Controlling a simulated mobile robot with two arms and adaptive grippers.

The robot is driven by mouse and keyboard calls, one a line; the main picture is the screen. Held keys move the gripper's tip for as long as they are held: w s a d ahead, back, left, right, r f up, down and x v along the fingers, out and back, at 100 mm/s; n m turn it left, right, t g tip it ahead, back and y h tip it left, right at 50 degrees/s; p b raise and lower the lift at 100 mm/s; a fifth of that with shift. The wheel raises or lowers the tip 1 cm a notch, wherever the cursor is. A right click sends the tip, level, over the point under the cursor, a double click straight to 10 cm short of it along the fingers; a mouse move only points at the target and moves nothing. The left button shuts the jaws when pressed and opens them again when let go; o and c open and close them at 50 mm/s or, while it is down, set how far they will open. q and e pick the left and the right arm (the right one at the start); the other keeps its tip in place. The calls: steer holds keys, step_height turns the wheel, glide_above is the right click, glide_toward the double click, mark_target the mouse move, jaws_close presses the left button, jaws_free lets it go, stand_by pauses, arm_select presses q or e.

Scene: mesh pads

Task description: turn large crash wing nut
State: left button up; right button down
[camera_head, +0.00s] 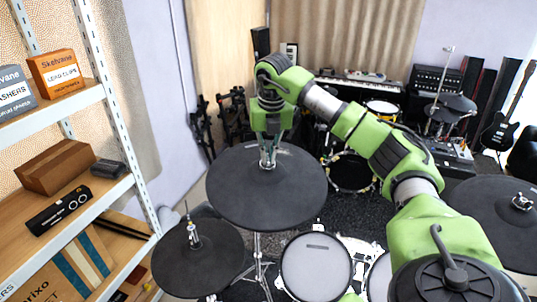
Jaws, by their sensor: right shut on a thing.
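The large crash is a round dark mesh pad (268,202) on a chrome stand, in the middle of the head view. My right gripper (268,158) points straight down at its centre, with the green arm reaching in from the right. Its fingers are shut on the wing nut at the top of the stand rod. The fingers hide most of the nut, so its angle cannot be told. My left gripper is not in view.
A smaller dark cymbal pad (190,268) stands at the lower left, with its own rod and nut upright. A drum pad (315,268) is below the crash. Another cymbal pad (500,215) is at the right. A white shelf (128,150) with boxes stands at the left.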

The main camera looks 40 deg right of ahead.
steer(key=shift+w+r, duration=0.1)
steer(key=shift+r, duration=0.05)
steer(key=c, duration=2.2)
jaws_free()
steer(key=r, duration=0.4)
steer(key=s+r, duration=0.1)
steer(key=r, duration=0.3)
steer(key=s+a+r, duration=0.1)
steer(key=r, duration=0.2)
steer(key=shift+r, duration=0.4)
steer(key=shift+f, duration=0.1)
